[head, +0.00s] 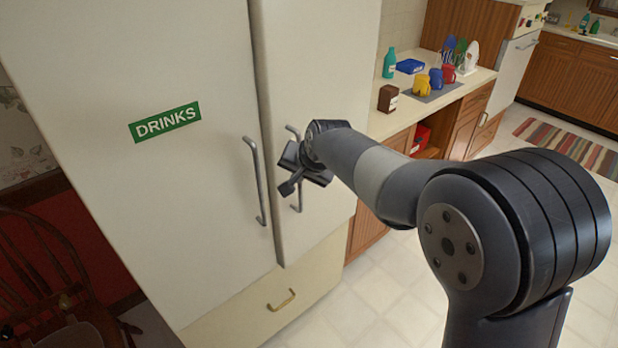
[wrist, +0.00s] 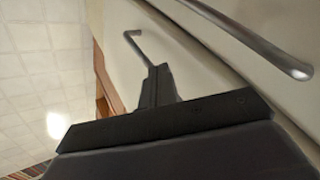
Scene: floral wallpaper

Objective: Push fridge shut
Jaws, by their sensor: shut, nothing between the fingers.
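The cream fridge has a left door (head: 170,190) with a green DRINKS label (head: 165,122) and a right door (head: 315,60). Both have vertical grey handles: the left handle (head: 254,180) and the right handle (head: 298,202). The right door's left edge shows as a strip that seems to stand slightly proud of the left door. My gripper (head: 290,187) is shut and empty in front of the right door, overlapping its handle. In the wrist view my gripper (wrist: 157,85) points along the door face, beside a handle end (wrist: 131,35); contact is unclear.
A cream drawer (head: 270,300) lies below the doors. A counter (head: 450,92) with cups, a bottle and a brown box stands right of the fridge. A wooden chair (head: 50,270) is at the left. Tiled floor (head: 375,290) lies clear at right.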

